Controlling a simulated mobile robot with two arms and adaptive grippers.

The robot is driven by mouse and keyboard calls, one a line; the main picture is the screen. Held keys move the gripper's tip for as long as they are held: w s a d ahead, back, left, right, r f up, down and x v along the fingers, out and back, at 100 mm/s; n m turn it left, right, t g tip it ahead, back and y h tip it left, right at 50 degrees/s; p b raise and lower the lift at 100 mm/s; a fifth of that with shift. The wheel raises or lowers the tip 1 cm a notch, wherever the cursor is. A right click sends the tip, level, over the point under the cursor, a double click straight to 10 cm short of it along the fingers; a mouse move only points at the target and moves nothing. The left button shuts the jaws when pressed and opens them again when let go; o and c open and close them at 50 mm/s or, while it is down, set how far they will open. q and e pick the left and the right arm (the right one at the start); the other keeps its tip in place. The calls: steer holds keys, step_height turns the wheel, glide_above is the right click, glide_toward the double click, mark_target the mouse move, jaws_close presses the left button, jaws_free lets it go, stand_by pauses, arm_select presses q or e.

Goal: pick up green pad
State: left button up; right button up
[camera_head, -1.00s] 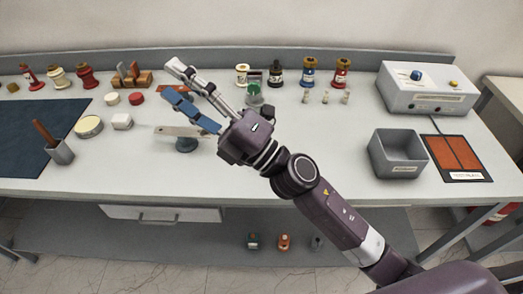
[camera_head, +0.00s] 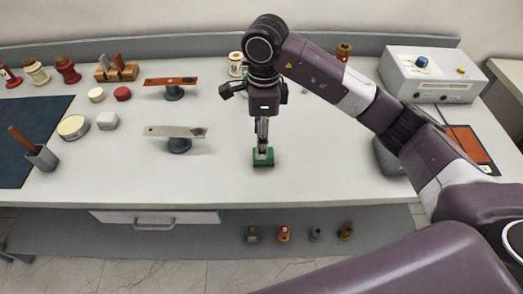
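The green pad (camera_head: 263,161) is a small dark green block on the front middle of the white table. My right gripper (camera_head: 263,150) points straight down with its fingertips at the pad's top. The fingers show nearly edge-on and overlap each other, so I cannot tell whether they are open or shut, or whether they grip the pad. They cover part of the pad. My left gripper is not in view.
A grey plate on a round stand (camera_head: 178,143) and an orange-red plate on a stand (camera_head: 174,93) are left of the gripper. A grey bin (camera_head: 386,158) is right, partly behind my arm. The tabletop around the pad is clear.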

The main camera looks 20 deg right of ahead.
steer(key=shift+w+d, duration=0.1)
steer(key=shift+d, duration=0.45)
steer(key=shift+f, duration=0.3)
steer(key=shift+f+p, duration=0.6)
steer(key=shift+f, duration=0.25)
step_height(320, 180, down, 4)
steer(key=shift+w+a+f+p, duration=0.1)
steer(key=shift+f+p, duration=0.1)
steer(key=shift+p, duration=0.9)
steer(key=shift+f, duration=0.35)
steer(key=shift+c, duration=0.4)
steer(key=c, duration=1.2)
steer(key=shift+o, duration=0.2)
